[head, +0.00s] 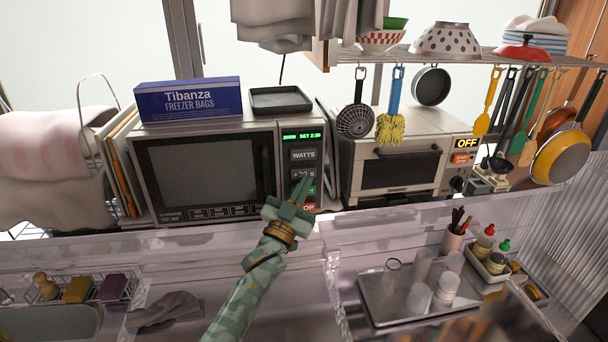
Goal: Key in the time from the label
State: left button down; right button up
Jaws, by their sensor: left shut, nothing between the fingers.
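The microwave (204,174) stands on the back ledge with its door shut. Its green display (303,136) seems to read SET 2:30; the smaller text beside it is hard to read. Below are the WATTS button (304,155), the +30 S button (302,174), a green button partly covered by my gripper and a red stop button (309,207). My left gripper (304,184) is shut and empty, its tips at the panel just below the +30 S button. I cannot tell whether they touch it. No label with a time is readable. My right gripper does not show.
A blue freezer bag box (190,101) and a black tray (280,100) lie on the microwave. A toaster oven (397,165) with an OFF display stands to the right, under hanging utensils. A metal tray (390,308) with glasses is in front on the right.

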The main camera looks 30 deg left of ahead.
pick_arm(q)
jog(key=shift+w+a, duration=0.1)
jog(key=shift+w, duration=0.05)
dwell(0.3)
jog(key=shift+w+a, duration=0.15)
jog(key=shift+w, duration=0.05)
